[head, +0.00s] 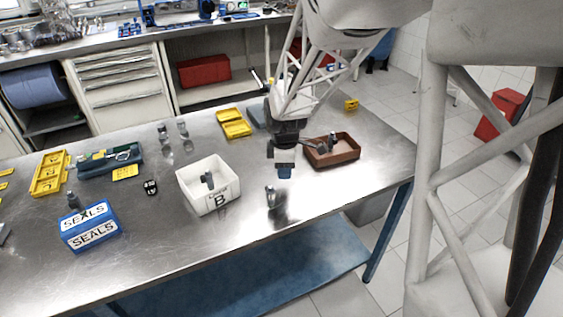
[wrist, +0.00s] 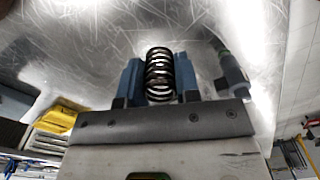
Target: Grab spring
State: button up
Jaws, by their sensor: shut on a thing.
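A dark coil spring (wrist: 160,75) stands between the two blue-grey fingertips in the wrist view, one finger on each side of it. My gripper (wrist: 160,82) is shut on the spring. In the head view my gripper (head: 284,170) points down over the steel bench, left of the brown tray. There I cannot make out the spring apart from the fingers.
A small metal part (head: 271,196) stands on the bench in front of my gripper. A white bin marked B (head: 209,201) is to the left, holding a dark part. A brown tray (head: 345,154) with metal parts is to the right.

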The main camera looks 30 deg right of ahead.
jog(key=s, duration=0.3)
jog(key=s+a, duration=0.1)
jog(key=s, duration=0.3)
jog(key=s+a+r, duration=0.1)
jog(key=s, duration=0.2)
jog(key=shift+s+a, duration=0.15)
jog(key=shift+s, duration=0.2)
jog(key=shift+r, duration=0.1)
dwell(0.5)
